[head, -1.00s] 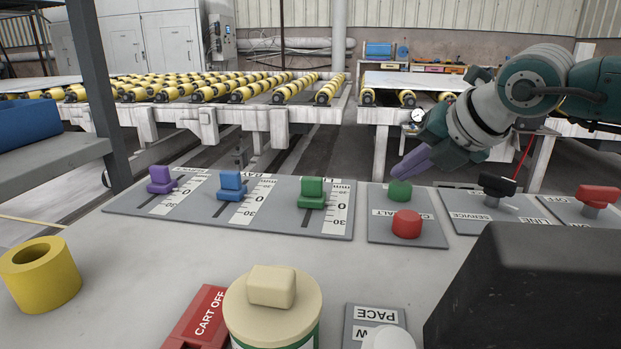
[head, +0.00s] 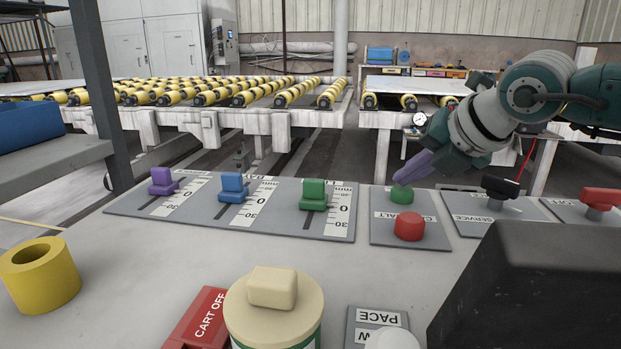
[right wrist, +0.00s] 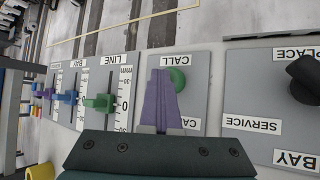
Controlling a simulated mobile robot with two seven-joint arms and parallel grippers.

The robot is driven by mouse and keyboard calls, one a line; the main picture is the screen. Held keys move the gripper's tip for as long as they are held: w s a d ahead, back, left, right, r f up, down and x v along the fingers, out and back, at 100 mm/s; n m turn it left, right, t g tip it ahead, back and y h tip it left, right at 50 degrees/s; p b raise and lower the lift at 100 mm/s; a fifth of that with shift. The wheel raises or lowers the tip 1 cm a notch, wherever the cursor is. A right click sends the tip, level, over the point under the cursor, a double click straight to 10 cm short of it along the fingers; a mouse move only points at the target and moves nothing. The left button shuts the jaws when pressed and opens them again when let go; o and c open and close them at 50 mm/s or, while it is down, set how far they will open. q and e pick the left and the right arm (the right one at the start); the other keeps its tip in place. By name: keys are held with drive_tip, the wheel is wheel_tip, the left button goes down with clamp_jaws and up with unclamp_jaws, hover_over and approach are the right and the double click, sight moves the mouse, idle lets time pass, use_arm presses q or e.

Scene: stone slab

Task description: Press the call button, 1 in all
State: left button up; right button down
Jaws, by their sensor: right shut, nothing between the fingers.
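The green call button (head: 402,196) sits at the back of a grey plate, behind a red button (head: 409,227) on the same plate. My right gripper (head: 401,181) is shut and empty, its purple fingers pointing down at the green button from just behind it. The fingertips look very close to its top; I cannot tell whether they touch. In the right wrist view, the green button (right wrist: 178,78) shows beside the closed fingertips (right wrist: 162,74), near a CALL label (right wrist: 160,61). The fingers hide part of that plate there. My left gripper is out of view.
Purple, blue and green sliders (head: 314,195) stand left of the button plate. A black switch (head: 499,188) and a red switch (head: 600,198) stand to the right. A big black block (head: 540,290), a beige-topped canister (head: 240,310) and a yellow ring (head: 62,285) are nearer.

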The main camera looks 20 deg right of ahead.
sight(407, 191)
drive_tip(key=shift+r+p, duration=0.65)
drive_tip(key=shift+r, duration=0.2)
wheel_tip(407, 191, up, 5)
drive_tip(key=p, duration=0.4)
drive_tip(key=shift+r, duration=0.1)
idle(0.3)
